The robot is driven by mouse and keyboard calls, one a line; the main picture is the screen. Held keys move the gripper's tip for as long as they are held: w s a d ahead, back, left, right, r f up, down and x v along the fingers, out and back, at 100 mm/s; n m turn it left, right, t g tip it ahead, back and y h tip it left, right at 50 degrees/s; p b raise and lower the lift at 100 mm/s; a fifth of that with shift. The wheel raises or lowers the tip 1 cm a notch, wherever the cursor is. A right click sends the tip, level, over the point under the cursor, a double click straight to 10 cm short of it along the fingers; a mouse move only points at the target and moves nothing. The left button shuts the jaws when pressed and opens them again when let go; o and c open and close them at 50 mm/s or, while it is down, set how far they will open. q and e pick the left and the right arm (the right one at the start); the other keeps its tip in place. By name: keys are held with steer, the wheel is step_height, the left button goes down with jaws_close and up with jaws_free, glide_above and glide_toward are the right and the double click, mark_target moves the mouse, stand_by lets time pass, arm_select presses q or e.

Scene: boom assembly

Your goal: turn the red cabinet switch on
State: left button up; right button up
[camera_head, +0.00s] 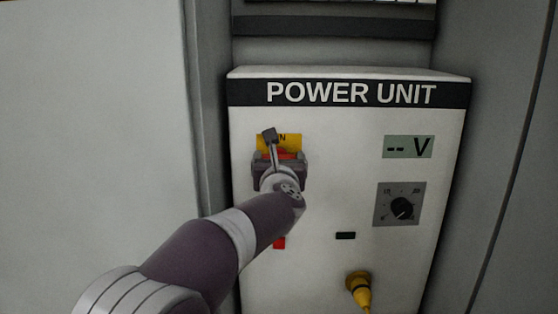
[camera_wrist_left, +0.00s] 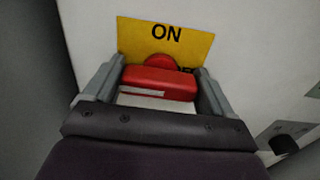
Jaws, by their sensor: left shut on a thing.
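The red switch (camera_wrist_left: 160,82) sits in front of a yellow plate (camera_wrist_left: 185,40) marked ON, on the power unit cabinet (camera_head: 345,190). In the head view only a bit of the red switch (camera_head: 285,155) shows, behind my left gripper (camera_head: 279,160). In the left wrist view my left gripper (camera_wrist_left: 155,88) has one finger on each side of the red switch and is shut on it. The position of the switch's handle is partly hidden by my gripper. My right gripper is not in view.
A display reading "-- V" (camera_head: 408,147) and a black dial (camera_head: 402,207) are on the cabinet's right. A yellow plug (camera_head: 359,290), a small black slot (camera_head: 345,235) and a red part (camera_head: 279,243) are lower down. A grey side wall (camera_head: 500,130) stands at right.

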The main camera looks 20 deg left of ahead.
arm_select(q)
steer(key=m, duration=0.3)
steer(key=shift+m, duration=0.4)
steer(key=m, duration=0.4)
steer(key=shift+d, duration=0.1)
steer(key=m, duration=0.5)
steer(key=shift+p, duration=0.35)
steer(key=m+p, duration=0.1)
steer(key=m, duration=0.3)
steer(key=shift+f+m, duration=0.15)
steer(key=shift+m, duration=0.25)
steer(key=o, duration=0.9)
steer(key=shift+c, duration=0.2)
